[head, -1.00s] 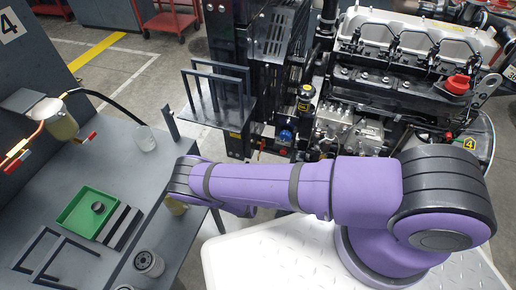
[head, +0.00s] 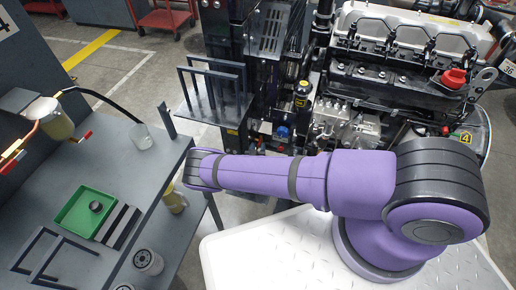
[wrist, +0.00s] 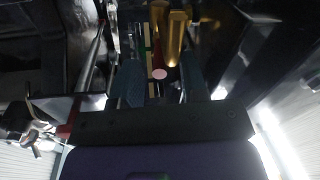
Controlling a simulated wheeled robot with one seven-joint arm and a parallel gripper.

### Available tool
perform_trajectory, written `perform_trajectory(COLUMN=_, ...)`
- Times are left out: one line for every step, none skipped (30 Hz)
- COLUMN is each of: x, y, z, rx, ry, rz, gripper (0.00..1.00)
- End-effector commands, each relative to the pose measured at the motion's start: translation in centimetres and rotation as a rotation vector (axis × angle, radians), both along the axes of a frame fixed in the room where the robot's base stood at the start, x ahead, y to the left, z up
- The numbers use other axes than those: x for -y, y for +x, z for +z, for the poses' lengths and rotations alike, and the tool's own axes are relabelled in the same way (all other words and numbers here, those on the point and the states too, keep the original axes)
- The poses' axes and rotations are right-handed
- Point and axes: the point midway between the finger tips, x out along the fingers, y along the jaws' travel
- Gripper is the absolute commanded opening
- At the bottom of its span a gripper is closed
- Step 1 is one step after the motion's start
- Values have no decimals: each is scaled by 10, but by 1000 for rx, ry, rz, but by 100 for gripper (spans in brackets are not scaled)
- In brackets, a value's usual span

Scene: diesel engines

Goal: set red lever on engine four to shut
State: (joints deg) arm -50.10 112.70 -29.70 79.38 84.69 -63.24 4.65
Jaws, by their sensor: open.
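My gripper (wrist: 160,72) shows only in the wrist view, with its two dark fingers apart. Between the fingers is a narrow dark-red piece with a pale pink round end (wrist: 159,73); it may be the red lever, and I cannot tell whether a finger touches it. A brass-coloured cylinder (wrist: 175,42) is just beyond it. Another red piece (wrist: 65,131) is left of the gripper. In the head view, engine four (head: 385,75) carries a yellow "4" label (head: 466,138) at right. My purple arm hides its lower front and my gripper. The lever's setting cannot be read.
A grey workbench (head: 110,185) at left holds a green tray (head: 85,211), a filter (head: 148,261) and a clear cup (head: 142,137). A dark rack (head: 215,95) stands between bench and engine. The engine has a red cap (head: 454,78). Dark parts closely surround my gripper.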

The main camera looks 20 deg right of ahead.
Motion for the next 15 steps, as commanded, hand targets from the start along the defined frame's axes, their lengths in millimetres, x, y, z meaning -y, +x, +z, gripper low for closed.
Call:
perform_trajectory(x=0, y=0, z=0, rx=0, ry=0, rz=0, gripper=40)
perform_trajectory(x=0, y=1, z=0, rx=0, ry=0, rz=0, gripper=40)
perform_trajectory(x=0, y=1, z=0, rx=0, ry=0, rz=0, gripper=40)
perform_trajectory(x=0, y=0, z=0, rx=0, ry=0, rz=0, gripper=40)
perform_trajectory(x=0, y=0, z=0, rx=0, ry=0, rz=0, gripper=40)
perform_trajectory(x=0, y=0, z=0, rx=0, ry=0, rz=0, gripper=40)
perform_trajectory(x=0, y=0, z=0, rx=0, ry=0, rz=0, gripper=40)
perform_trajectory(x=0, y=0, z=0, rx=0, ry=0, rz=0, gripper=33)
perform_trajectory(x=0, y=0, z=0, rx=0, ry=0, rz=0, gripper=24)
perform_trajectory(x=0, y=0, z=0, rx=0, ry=0, rz=0, gripper=17)
perform_trajectory(x=0, y=0, z=0, rx=0, ry=0, rz=0, gripper=10)
perform_trajectory(x=0, y=0, z=0, rx=-1, ry=0, rz=0, gripper=1)
perform_trajectory(x=0, y=0, z=0, rx=-1, ry=0, rz=0, gripper=0)
perform_trajectory(x=1, y=0, z=0, rx=-1, ry=0, rz=0, gripper=0)
perform_trajectory(x=1, y=0, z=0, rx=-1, ry=0, rz=0, gripper=0)
